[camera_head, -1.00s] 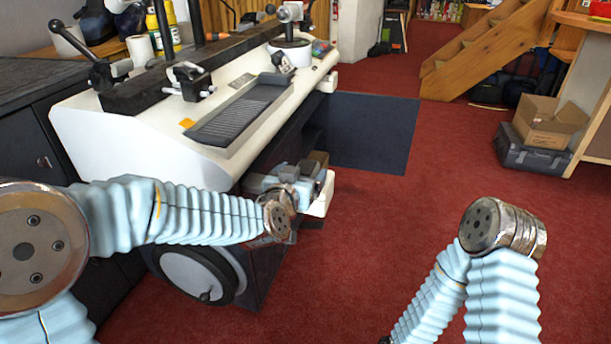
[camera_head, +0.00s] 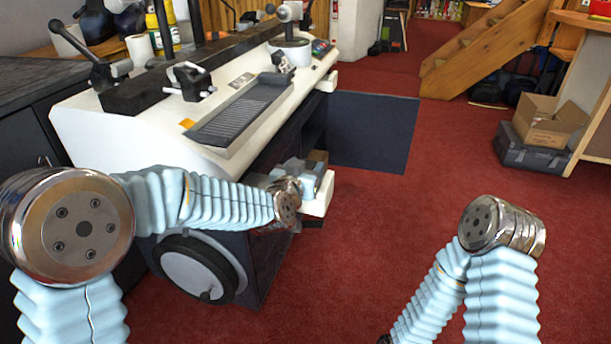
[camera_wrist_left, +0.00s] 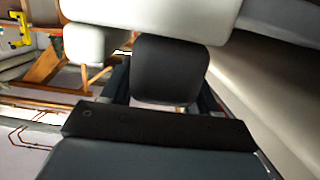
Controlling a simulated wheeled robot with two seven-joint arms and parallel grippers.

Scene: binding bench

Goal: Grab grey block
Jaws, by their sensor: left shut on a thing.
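My left gripper (camera_head: 306,171) is beside the front of the white machine, low down, largely hidden behind my own wrist in the head view. It is shut on the grey block, but the block cannot be clearly made out there. In the left wrist view a dark rounded piece (camera_wrist_left: 169,70) stands beyond the black bar of my gripper; I cannot tell whether it is a finger or the block.
The white machine (camera_head: 130,135) with a ribbed dark plate (camera_head: 240,112) on it stands close to my left arm. A handwheel (camera_head: 190,270) is below my forearm. Red carpet (camera_head: 385,225) is clear to the right.

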